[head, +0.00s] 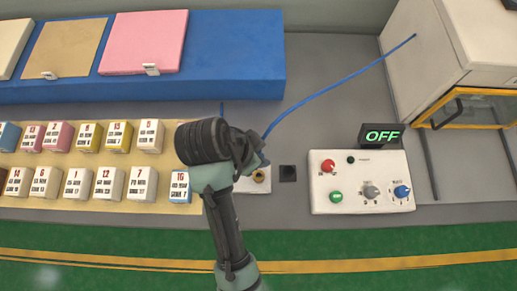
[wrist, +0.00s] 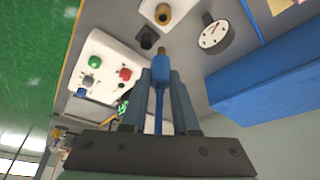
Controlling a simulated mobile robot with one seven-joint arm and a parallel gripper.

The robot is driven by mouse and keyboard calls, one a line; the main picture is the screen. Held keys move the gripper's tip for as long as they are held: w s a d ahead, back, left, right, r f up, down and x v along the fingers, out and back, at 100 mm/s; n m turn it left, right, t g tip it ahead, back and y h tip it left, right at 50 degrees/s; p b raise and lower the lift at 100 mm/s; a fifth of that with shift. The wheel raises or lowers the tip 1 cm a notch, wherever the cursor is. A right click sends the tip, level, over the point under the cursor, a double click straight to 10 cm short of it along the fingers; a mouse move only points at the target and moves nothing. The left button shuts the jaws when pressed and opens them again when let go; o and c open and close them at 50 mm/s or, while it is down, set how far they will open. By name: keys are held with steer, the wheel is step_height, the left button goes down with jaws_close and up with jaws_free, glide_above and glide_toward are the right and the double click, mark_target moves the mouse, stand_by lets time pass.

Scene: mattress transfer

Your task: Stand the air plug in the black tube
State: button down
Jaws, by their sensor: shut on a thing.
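My gripper (wrist: 160,75) is shut on the air plug (wrist: 161,66), a blue body with a brass tip, in the wrist view. A blue hose runs back from the plug between the fingers. In the head view my arm hides most of the gripper and the plug. The black tube (head: 287,173) is a small square dark holder standing on the grey table, left of the control box. It also shows in the wrist view (wrist: 148,38), beyond and slightly left of the plug tip. The plug is apart from the tube.
A white block with a brass socket (head: 260,176) sits just left of the tube; the socket shows in the wrist view (wrist: 163,14). A control box (head: 361,182) with an OFF sign (head: 382,136) stands right. The blue hose (head: 330,89) reaches a white machine. Numbered blocks (head: 107,183) lie left.

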steer(key=shift+r+p, duration=1.45)
steer(key=shift+r, duration=0.1)
steer(key=w+d+f+p, duration=0.2)
steer(key=d+f+p, duration=0.4)
steer(key=d+f, duration=0.1)
steer(key=shift+d+f, duration=0.2)
steer(key=shift+d, duration=0.55)
steer(key=shift+p, duration=0.35)
steer(key=shift+f+b, duration=2.35)
steer(key=shift+f, duration=0.55)
steer(key=shift+f+b, duration=1.35)
steer(key=shift+f, duration=0.7)
